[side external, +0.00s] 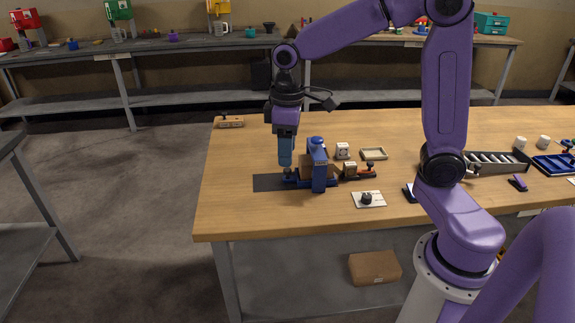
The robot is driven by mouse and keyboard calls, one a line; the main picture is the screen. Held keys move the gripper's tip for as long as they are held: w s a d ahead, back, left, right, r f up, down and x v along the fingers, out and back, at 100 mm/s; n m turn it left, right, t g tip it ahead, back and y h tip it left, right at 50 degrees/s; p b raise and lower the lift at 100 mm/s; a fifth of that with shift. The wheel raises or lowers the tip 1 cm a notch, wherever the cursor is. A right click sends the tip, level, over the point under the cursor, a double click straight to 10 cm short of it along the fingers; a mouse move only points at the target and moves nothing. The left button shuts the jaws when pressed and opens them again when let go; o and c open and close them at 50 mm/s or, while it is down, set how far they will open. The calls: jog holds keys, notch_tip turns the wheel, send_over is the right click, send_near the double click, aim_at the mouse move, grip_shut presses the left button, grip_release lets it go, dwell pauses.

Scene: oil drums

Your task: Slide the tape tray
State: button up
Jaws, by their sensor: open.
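My gripper (286,165) is open and points straight down at the left part of the wooden table. Its fingertips are low, just left of an upright blue fixture (319,170) with a brown block beside it. A low blue piece (291,180) lies under the fingertips, at the edge of a dark flat strip (267,183). I cannot tell whether the fingers touch it. A small shallow beige tray (374,153) lies to the right of the fixture, apart from my gripper. Which piece is the tape tray is not clear from this view.
Near the fixture are a pale cube (342,151), a small block (350,170) and a white plate with a black knob (368,199). A wooden block (229,122) sits at the far left corner. A slotted dark rack (496,163) stands right. The front left tabletop is clear.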

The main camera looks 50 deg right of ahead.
jog(key=w+d+m, duration=0.3)
jog(key=w+d, duration=0.5)
jog(key=m, duration=0.2)
send_over(287, 169)
jog(key=f, duration=0.1)
notch_tip(287, 169, down, 18)
jog(key=shift+r, duration=0.15)
jog(key=shift+a, duration=0.1)
grip_shut()
